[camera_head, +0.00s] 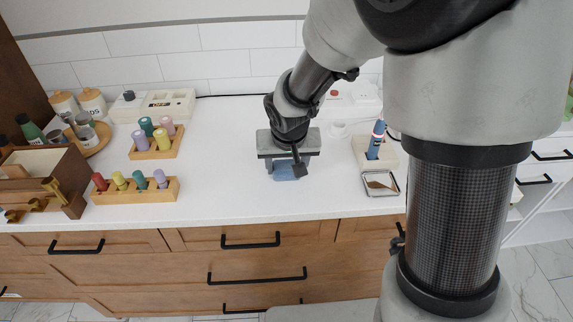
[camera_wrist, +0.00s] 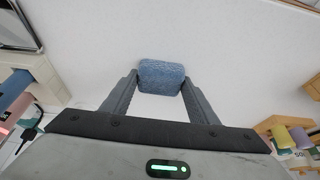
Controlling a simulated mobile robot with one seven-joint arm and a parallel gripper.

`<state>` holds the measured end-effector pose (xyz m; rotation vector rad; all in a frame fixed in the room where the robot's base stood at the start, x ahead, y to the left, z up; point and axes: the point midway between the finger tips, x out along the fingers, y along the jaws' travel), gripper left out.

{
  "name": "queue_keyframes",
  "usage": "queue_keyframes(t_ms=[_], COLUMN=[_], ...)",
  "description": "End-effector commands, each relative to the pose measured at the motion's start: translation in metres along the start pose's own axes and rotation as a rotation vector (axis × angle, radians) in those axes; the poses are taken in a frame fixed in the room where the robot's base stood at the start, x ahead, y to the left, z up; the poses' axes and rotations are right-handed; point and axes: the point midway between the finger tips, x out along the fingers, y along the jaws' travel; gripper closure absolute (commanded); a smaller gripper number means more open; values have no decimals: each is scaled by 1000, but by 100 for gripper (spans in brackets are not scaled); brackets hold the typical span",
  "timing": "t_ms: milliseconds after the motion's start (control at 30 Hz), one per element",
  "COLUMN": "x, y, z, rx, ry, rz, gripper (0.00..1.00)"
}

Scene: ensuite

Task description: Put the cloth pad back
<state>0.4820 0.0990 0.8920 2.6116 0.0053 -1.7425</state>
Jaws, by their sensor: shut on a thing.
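The cloth pad (camera_head: 284,172) is a small blue textured block, seen in the head view under my gripper over the white counter. In the wrist view the same pad (camera_wrist: 161,76) sits between my two fingertips, with a finger against each side. My gripper (camera_head: 286,168) is shut on it and points down; it also shows in the wrist view (camera_wrist: 160,84). I cannot tell whether the pad touches the counter.
To the right stand a block with a blue toothbrush-like device (camera_head: 376,140) and a metal-rimmed tray (camera_head: 380,184). To the left are two wooden racks (camera_head: 137,192) with coloured rollers. The white counter (camera_head: 230,195) is clear between them.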

Motion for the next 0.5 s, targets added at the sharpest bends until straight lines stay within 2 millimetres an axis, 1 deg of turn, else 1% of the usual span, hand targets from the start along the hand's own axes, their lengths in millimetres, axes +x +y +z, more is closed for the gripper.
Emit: queue_keyframes(t_ms=[33, 100, 133, 367, 500], x=[1, 1, 1, 1, -5], y=[0, 0, 0, 0, 0], z=[0, 0, 0, 0, -2], rx=[0, 0, 0, 0, 0], ry=[0, 0, 0, 0, 1], rz=[0, 0, 0, 0, 0], gripper=[43, 31, 27, 27, 27])
